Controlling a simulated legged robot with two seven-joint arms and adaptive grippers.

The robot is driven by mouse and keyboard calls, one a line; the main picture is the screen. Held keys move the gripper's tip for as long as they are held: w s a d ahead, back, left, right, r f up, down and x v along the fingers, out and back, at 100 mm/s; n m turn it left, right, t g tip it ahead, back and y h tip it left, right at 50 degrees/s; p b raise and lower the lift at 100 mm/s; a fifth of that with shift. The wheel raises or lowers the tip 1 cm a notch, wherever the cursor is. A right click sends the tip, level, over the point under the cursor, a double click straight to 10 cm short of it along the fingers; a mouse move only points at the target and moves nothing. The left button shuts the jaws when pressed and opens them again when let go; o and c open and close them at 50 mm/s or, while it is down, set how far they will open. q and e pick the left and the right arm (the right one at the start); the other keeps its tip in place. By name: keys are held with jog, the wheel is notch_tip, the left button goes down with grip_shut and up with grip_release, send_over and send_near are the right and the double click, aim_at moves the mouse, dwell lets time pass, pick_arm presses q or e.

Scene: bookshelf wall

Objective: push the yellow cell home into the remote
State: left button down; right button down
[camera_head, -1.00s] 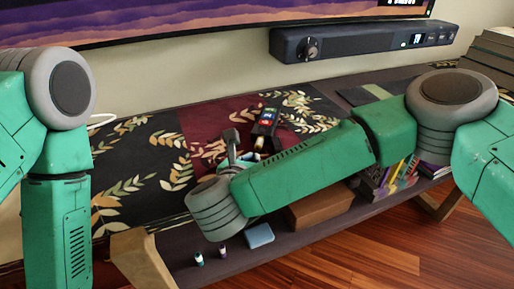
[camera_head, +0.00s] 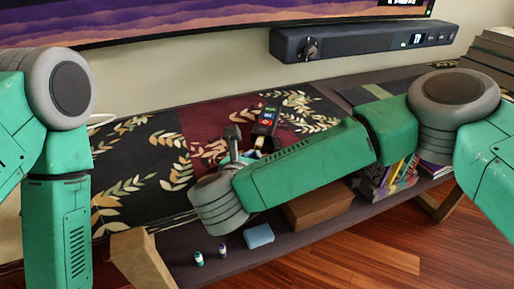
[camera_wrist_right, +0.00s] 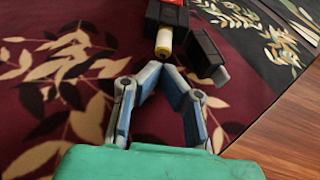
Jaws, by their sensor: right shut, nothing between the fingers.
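The dark remote (camera_head: 265,122) with coloured patches lies on the runner's maroon part. Its near end shows at the top of the right wrist view (camera_wrist_right: 168,13). The yellow cell (camera_wrist_right: 164,42) sticks out of that end toward my right gripper, its inner part hidden. My right gripper (camera_wrist_right: 154,66) is shut and empty, its fingertips together just behind the cell's pale outer end; I cannot tell whether they touch it. In the head view the forearm partly hides this gripper (camera_head: 246,157). My left arm shows at the left edge, but its gripper is out of view.
A small dark block with a pale edge (camera_wrist_right: 207,57) lies right of the cell, close to the right finger. A soundbar (camera_head: 362,41) is on the wall behind. A brown box (camera_head: 320,208) and books are on the lower shelf. The runner left of the remote is clear.

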aim_at(257, 147)
jog(key=shift+w+d, duration=0.25)
jog(key=shift+w, duration=0.6)
jog(key=shift+w+d, duration=0.2)
jog(key=shift+w, duration=0.65)
jog(key=shift+s+a+p, duration=0.2)
jog(key=shift+s+p, duration=0.1)
jog(key=shift+s, duration=0.45)
jog(key=shift+s+a+p, duration=0.2)
jog(key=shift+s+p, duration=0.05)
jog(key=shift+s, duration=0.45)
jog(key=shift+s+a, duration=0.15)
jog(key=shift+s, duration=0.35)
